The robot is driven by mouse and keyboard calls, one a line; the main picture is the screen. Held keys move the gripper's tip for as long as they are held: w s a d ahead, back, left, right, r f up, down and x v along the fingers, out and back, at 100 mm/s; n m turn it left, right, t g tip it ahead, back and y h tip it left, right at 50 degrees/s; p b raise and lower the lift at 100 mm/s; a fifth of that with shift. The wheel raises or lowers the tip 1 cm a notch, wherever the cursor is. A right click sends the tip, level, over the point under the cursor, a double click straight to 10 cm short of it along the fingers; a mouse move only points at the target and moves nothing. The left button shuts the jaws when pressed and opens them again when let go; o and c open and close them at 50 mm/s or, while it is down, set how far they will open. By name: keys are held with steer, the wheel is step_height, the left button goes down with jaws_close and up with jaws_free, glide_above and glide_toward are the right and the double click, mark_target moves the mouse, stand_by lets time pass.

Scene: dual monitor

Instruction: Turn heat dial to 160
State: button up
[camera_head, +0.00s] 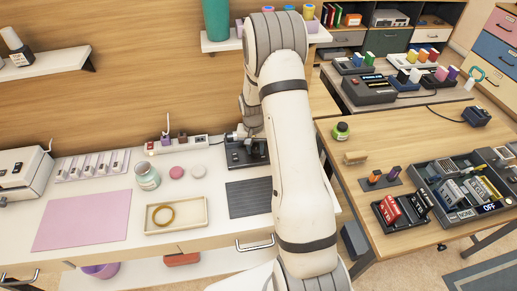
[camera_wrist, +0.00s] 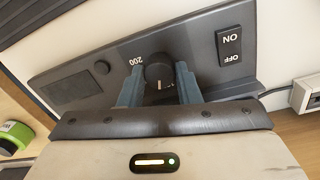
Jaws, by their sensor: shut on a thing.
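The heat dial (camera_wrist: 159,74) is a round black knob with a pale pointer line on a dark control panel (camera_wrist: 190,48). A "200" mark, upside down in the wrist view, sits beside it; I cannot read a 160 mark. My gripper (camera_wrist: 160,82) is shut on the dial, with one grey-blue finger on each side. The dial's lower part is partly hidden by my gripper body. In the head view the dark device (camera_head: 247,155) stands at the back of the white desk, with my gripper (camera_head: 238,136) at it; the dial cannot be made out there.
An ON/OFF rocker switch (camera_wrist: 230,45) is right of the dial. A power strip (camera_head: 177,145) and a glass jar (camera_head: 146,176) stand left of the device. A dark ribbed mat (camera_head: 249,198) lies in front.

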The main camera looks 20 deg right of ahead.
mark_target(255, 150)
steer(key=m+b, duration=0.2)
steer(key=m, duration=0.1)
steer(key=m+b, duration=0.1)
steer(key=m, duration=0.1)
steer(key=shift+s+f+b, duration=0.3)
steer(key=m+b, duration=0.2)
steer(key=m, duration=0.3)
steer(key=shift+r+m+y, duration=0.1)
steer(key=shift+m+y, duration=0.2)
steer(key=shift+m, duration=0.1)
steer(key=shift+m+g, duration=0.3)
steer(key=o, duration=0.9)
steer(key=shift+r, duration=0.1)
steer(key=shift+o, duration=0.3)
steer(key=shift+w, duration=0.15)
step_height(255, 150, up, 8)
steer(key=shift+w+f+b, duration=0.1)
steer(key=shift+w+b, duration=0.05)
steer(key=shift+b, duration=0.15)
